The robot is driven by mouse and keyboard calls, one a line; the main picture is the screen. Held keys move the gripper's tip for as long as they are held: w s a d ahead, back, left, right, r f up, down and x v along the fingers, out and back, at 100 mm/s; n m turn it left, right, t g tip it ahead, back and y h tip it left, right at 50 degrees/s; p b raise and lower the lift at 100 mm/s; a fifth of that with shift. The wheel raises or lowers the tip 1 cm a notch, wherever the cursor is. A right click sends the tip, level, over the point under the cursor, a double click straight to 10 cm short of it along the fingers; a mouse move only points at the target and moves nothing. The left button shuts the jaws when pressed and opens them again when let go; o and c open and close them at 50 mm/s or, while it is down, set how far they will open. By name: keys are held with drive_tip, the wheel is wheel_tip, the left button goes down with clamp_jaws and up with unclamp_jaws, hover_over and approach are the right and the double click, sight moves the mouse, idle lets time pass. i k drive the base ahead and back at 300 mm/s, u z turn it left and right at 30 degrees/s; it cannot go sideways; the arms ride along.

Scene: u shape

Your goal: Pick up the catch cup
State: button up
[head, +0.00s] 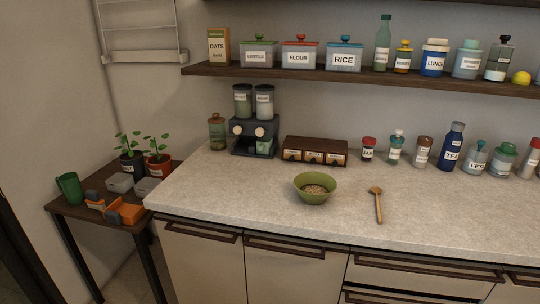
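A dark dispenser (240,150) with two clear, lidded hoppers stands at the back left of the counter. A small pale green cup (264,147) sits low in its front, under the right-hand round knob. It is small in the picture, and I see only its front; it looks like the catch cup. My gripper is not in view.
A green bowl (315,195) with grainy contents and a wooden spoon (379,207) lie on the counter (250,205). A dark drawer box (314,142) stands right of the dispenser, and a lidded jar (217,133) stands left. A shelf (300,73) overhangs. The left front counter is clear.

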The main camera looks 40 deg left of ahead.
sight(263, 144)
drive_tip(key=k, duration=1.45)
drive_tip(key=u, duration=4.45)
drive_tip(key=i, duration=0.15)
drive_tip(key=z, duration=2.5)
drive_tip(key=i, duration=1)
drive_tip(key=u, duration=0.05)
